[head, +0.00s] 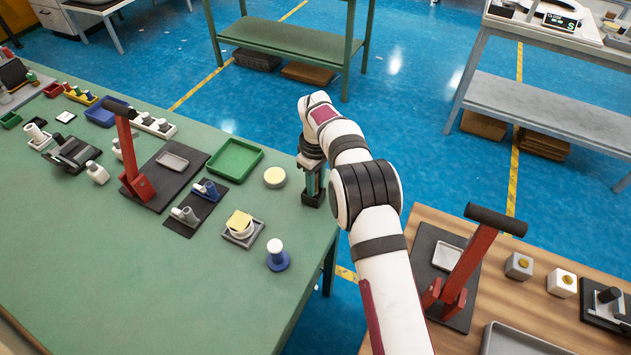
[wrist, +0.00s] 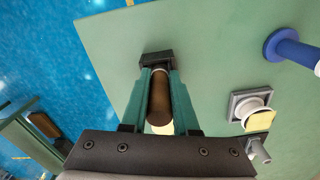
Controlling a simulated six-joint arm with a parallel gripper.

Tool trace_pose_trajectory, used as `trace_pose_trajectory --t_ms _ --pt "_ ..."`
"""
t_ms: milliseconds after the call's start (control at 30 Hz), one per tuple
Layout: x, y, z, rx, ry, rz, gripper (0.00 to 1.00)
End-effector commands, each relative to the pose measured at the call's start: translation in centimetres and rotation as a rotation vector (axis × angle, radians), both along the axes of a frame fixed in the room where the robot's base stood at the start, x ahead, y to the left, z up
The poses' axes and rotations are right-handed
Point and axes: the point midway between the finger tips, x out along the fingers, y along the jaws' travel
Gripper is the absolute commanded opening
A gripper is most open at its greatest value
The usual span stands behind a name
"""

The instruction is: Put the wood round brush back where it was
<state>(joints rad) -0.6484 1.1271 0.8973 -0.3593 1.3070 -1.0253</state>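My gripper (head: 313,190) points down at the right edge of the green table, near its far corner. In the wrist view its teal fingers (wrist: 158,62) are closed about a dark brown cylinder (wrist: 159,100), which I take to be the wood round brush. Dark blocks at the fingertips hide its lower end, and any bristles are not visible. In the head view the gripper and arm hide the brush. A round cream disc (head: 275,177) lies on the table just left of the gripper; a cream patch shows behind the cylinder in the wrist view.
A blue holder with a white top (head: 278,260) and a grey square dish with a yellow sponge (head: 241,228) stand nearby. A green tray (head: 234,159) and a red lever press (head: 137,180) are farther left. The green table's front right is clear. A wooden table (head: 560,325) stands right.

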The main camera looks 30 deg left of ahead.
Motion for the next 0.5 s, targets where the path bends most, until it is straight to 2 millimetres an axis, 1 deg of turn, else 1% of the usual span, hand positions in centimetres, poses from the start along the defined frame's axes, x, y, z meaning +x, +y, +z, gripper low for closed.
trace_pose_trajectory --t_ms 33,133,167,400,467,500 --pt "0.0 0.0 0.0 0.000 0.000 0.000 0.38" --pt "0.0 0.0 0.0 0.000 0.000 0.000 0.56" --pt "0.0 0.0 0.0 0.000 0.000 0.000 0.57" --pt "0.0 0.0 0.1 0.000 0.000 0.000 0.57" --pt "0.0 0.0 0.6 0.002 -0.001 0.000 0.57" --pt "0.1 0.0 1.2 0.001 -0.002 0.000 0.57"
